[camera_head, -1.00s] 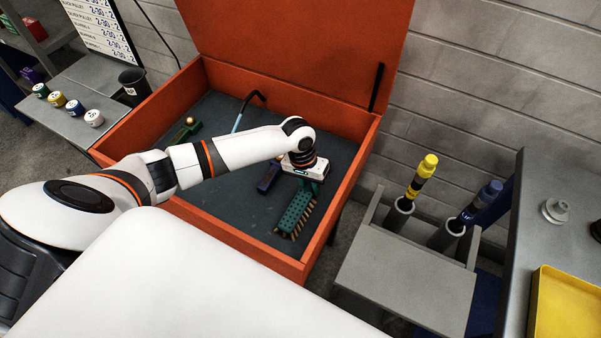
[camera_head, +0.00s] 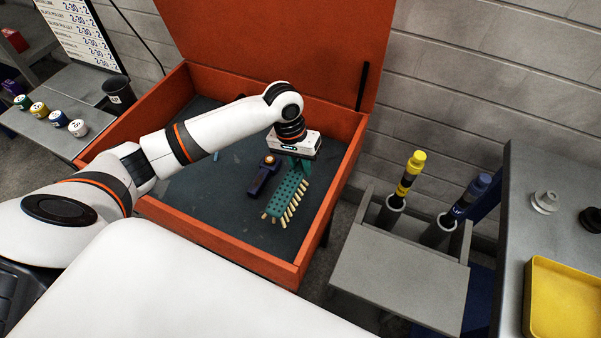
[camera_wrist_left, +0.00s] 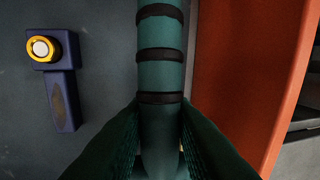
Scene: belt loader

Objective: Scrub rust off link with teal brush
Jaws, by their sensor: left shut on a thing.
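The teal brush (camera_head: 290,190) with pale bristles is in my left gripper (camera_head: 299,160), inside the orange box. The gripper is shut on its handle, and the brush looks raised above the dark box floor. In the left wrist view the teal handle (camera_wrist_left: 160,60) with black bands runs up between the fingers (camera_wrist_left: 160,150). The bristles are out of that view. No link with rust can be made out. My right gripper is not in view.
The orange box (camera_head: 215,245) has its lid up. A purple-blue tool (camera_head: 264,178) with a round knob lies inside; it also shows in the wrist view (camera_wrist_left: 58,85). A grey holder (camera_head: 400,275) with yellow and blue handled tools and a yellow tray (camera_head: 565,300) stand right.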

